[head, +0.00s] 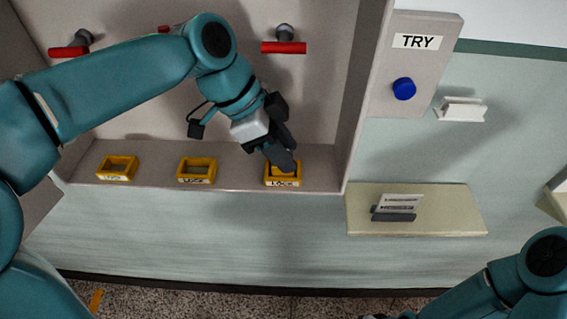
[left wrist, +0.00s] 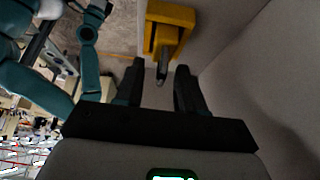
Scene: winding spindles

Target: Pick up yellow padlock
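The yellow padlock (left wrist: 168,28) shows in the left wrist view, with its grey shackle (left wrist: 162,66) pointing toward my fingers. Part of its yellow body and the yellow holder around it are hard to tell apart. In the head view the rightmost yellow holder (head: 283,182), labelled LOCK, sits on the ledge, and my left gripper (head: 281,160) is over it, partly hiding what is inside. In the left wrist view my left gripper (left wrist: 160,80) is open, its dark fingers on either side of the shackle's end. Of my right gripper, only a dark bit shows at the head view's bottom edge.
Two more yellow holders (head: 117,168) (head: 196,170) stand to the left on the ledge. Red-handled hooks (head: 283,47) are on the panel above. A TRY sign (head: 417,41) and blue button (head: 404,88) are at right, above a beige shelf (head: 450,218) with small cards.

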